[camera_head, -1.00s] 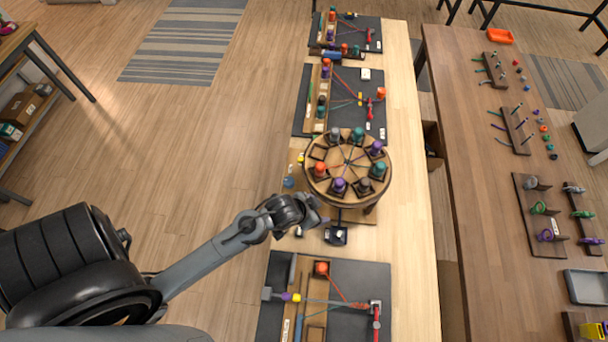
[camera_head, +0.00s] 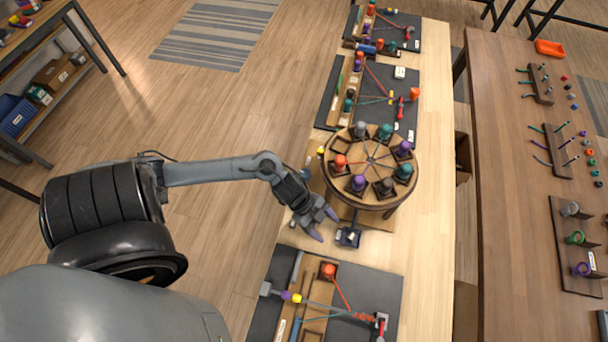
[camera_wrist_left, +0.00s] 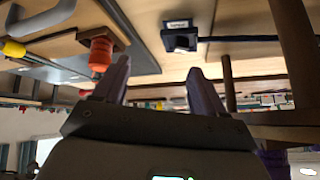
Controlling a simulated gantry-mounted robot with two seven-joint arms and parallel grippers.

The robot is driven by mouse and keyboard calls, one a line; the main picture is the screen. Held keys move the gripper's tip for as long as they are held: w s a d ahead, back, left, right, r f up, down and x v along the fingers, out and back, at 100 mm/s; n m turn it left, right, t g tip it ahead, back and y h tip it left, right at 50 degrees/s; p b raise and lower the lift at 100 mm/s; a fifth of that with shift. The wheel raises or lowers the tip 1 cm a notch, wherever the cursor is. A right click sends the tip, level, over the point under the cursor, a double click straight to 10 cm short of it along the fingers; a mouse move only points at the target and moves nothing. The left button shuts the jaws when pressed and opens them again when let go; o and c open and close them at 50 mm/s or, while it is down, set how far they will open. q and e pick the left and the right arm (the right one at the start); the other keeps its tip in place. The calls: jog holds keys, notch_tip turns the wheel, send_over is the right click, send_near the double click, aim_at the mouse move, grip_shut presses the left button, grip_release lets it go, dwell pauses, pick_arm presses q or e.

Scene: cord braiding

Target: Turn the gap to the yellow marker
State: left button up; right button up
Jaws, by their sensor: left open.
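The round wooden braiding disk (camera_head: 370,203) stands on legs on the light bench, with several coloured bobbins around its top and cords meeting at its centre. An empty-looking slot (camera_head: 342,147) is at its upper left, near a small yellow marker (camera_head: 321,151) just outside the rim. A small black box with a pale top part (camera_head: 348,237) sits in front of the disk; it also shows in the left wrist view (camera_wrist_left: 180,38). My left gripper (camera_head: 326,227) is open and empty, just left of this box. Its two fingers show apart in the left wrist view (camera_wrist_left: 160,80). My right gripper is out of view.
A dark mat (camera_head: 260,320) with an orange bobbin (camera_head: 328,270) and cords lies in front of the disk. Another dark mat (camera_head: 333,90) with cords lies behind it. A darker bench (camera_head: 500,200) with pegs and racks stands to the right, across a gap.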

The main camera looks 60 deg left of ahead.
pick_arm(q)
jog(key=a+b, duration=0.1)
jog(key=a, duration=0.2)
jog(key=a+f+g, duration=0.1)
jog(key=a, duration=0.3)
jog(key=a+f+m+g+b, duration=0.1)
jog(key=a, duration=0.3)
jog(key=shift+w+a+f+y+b, duration=0.15)
jog(key=shift+w+a+y+b, duration=0.05)
jog(key=shift+w+y+b, duration=0.15)
notch_tip(320, 180, up, 2)
jog(key=b, duration=0.2)
send_over(305, 173)
jog(key=s+d, duration=0.3)
jog(key=w+a+r+y+b, duration=0.15)
jog(key=a+r, duration=0.25)
jog(key=a, duration=0.4)
jog(key=shift+g, duration=0.3)
jog(key=x, duration=0.3)
jog(key=b+x, duration=0.1)
jog(key=x, duration=0.3)
jog(key=b+x, duration=0.1)
jog(key=x, duration=0.2)
jog(key=shift+d, duration=0.35)
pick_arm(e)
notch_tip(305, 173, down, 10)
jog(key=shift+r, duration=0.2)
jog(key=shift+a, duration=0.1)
